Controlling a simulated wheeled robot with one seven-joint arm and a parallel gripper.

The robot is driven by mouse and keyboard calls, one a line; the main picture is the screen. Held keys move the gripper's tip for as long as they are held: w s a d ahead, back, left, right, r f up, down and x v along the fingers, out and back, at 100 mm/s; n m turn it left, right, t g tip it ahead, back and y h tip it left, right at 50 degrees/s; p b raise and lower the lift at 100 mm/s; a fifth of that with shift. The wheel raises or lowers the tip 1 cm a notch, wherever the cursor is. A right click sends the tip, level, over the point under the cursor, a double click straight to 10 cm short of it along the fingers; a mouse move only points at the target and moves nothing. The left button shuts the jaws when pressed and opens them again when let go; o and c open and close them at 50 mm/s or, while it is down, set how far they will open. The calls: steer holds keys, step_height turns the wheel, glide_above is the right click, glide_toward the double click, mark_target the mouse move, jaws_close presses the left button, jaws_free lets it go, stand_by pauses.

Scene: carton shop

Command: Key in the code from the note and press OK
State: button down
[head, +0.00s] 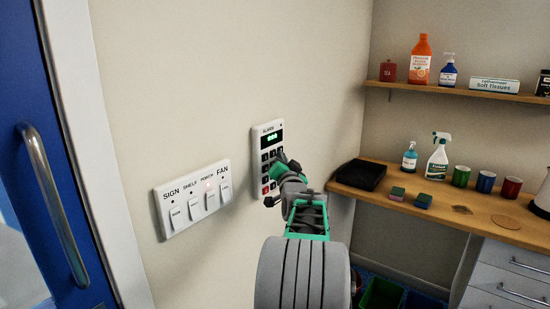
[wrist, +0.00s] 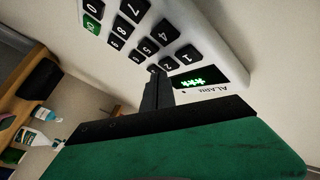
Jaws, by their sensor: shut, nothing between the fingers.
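The white alarm keypad (head: 258,143) is on the wall, with dark keys and a lit green display (head: 273,136). In the wrist view the keypad (wrist: 233,45) appears turned, and its display (wrist: 200,80) shows a short row of green star-like marks. The green key (wrist: 92,25) is at the corner far from the display. My gripper (head: 281,158) is shut and empty, with its tips at the keypad's right side. In the wrist view the gripper tips (wrist: 154,74) are at the end of the row with 1 and 2; whether they touch a key is unclear. No note is in view.
A blue door (head: 70,150) with a metal handle is farther left. A wooden counter (head: 480,205) and a shelf (head: 460,92) with bottles stand at the right.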

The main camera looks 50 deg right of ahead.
steer(key=shift+s, duration=0.2)
steer(key=s+b, duration=0.2)
steer(key=s, duration=0.1)
steer(key=s+b, duration=0.1)
steer(key=s, duration=0.1)
steer(key=shift+d, duration=0.25)
stand_by(2.4)
